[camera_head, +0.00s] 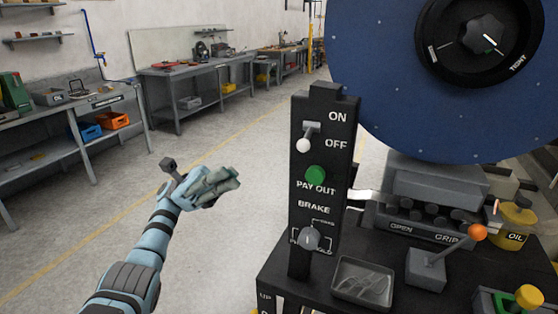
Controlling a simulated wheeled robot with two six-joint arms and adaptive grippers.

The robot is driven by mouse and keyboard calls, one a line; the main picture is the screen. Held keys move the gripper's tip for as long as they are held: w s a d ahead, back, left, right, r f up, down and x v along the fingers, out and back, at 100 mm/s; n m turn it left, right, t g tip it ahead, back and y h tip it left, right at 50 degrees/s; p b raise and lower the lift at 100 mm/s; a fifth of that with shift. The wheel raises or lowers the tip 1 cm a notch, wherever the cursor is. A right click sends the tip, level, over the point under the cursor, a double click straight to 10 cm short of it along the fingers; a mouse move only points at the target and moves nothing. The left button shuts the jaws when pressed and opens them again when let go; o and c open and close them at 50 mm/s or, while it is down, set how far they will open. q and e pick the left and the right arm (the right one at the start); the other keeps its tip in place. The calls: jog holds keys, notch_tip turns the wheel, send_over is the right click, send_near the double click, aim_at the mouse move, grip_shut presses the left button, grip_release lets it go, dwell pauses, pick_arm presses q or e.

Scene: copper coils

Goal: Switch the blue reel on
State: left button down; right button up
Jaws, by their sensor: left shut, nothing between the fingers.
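The large blue reel (378,85) fills the upper right, with a black hub and knob (482,40) at its centre. A black control post (325,180) stands left of it. Near its top is a toggle switch (307,140) between the ON and OFF labels; its white-tipped lever points down toward OFF. A green PAY OUT button (315,175) and a grey BRAKE knob (307,238) sit below. My left gripper (228,184) is shut and empty, left of the post and apart from it, lower than the switch. My right gripper is not in view.
A small dark tray (363,282) lies at the post's foot. An orange-knobbed lever (477,232) and a yellow OIL can (514,222) stand to the right. Workbenches (195,72) line the back wall. The floor left of the post is clear.

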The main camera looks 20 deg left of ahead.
pick_arm(q)
jog(key=p, duration=0.9)
send_near(298, 145)
jog(key=x, duration=0.6)
jog(key=shift+d+f+b, duration=0.2)
jog(key=shift+d+b, duration=0.1)
jog(key=shift+s+r+n+t+h+p, duration=0.15)
jog(key=shift+n+t+h+p, duration=0.1)
jog(key=shift+n+t, duration=0.65)
jog(key=shift+s+r+n+t+h+p, duration=0.1)
jog(key=shift+r+n+t+h+p, duration=0.15)
jog(key=shift+n+t, duration=0.6)
